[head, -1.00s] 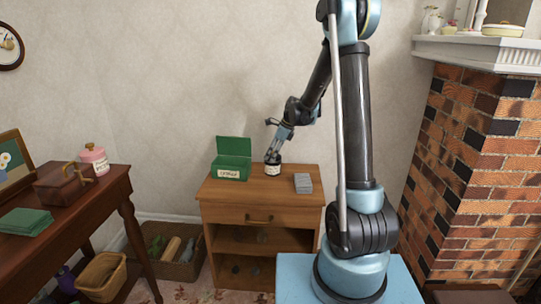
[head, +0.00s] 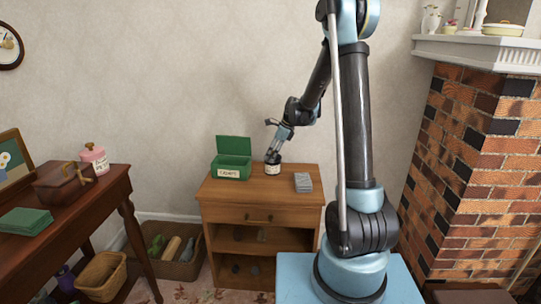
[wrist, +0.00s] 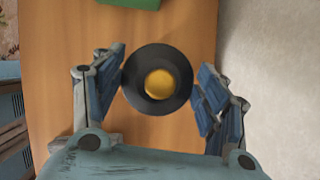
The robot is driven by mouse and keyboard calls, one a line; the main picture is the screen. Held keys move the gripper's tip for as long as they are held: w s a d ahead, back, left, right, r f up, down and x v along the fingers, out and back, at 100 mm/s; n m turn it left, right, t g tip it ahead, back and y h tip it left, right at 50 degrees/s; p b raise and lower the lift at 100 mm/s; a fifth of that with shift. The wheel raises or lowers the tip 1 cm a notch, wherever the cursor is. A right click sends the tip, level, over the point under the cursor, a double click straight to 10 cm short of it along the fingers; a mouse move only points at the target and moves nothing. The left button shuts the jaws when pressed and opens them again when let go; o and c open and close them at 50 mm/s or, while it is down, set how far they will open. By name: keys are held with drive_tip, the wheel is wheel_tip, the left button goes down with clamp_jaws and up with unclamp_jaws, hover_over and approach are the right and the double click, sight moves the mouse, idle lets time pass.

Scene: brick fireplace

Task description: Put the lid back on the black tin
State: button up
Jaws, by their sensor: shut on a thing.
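The black tin (head: 272,169), with a pale label, stands on the small wooden cabinet, right of the green box. In the head view my gripper (head: 274,156) points down at the top of the tin. In the wrist view the round black lid (wrist: 143,95) with a yellow knob lies between the two fingers of my gripper (wrist: 160,84), which is shut on it. The tin's body is hidden below the lid there. I cannot tell whether the lid is fully seated on the rim.
A green open box (head: 233,161) stands left of the tin, and a grey stack (head: 302,182) lies to the right. The cabinet top (head: 255,190) is bare in front. A dark table (head: 85,205) stands at the left and a brick fireplace (head: 475,160) at the right.

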drive_tip(key=o, duration=1)
drive_tip(key=shift+o, duration=1.1)
drive_tip(key=shift+r, duration=0.1)
drive_tip(key=shift+r, duration=3.4)
drive_tip(key=shift+c, duration=0.6)
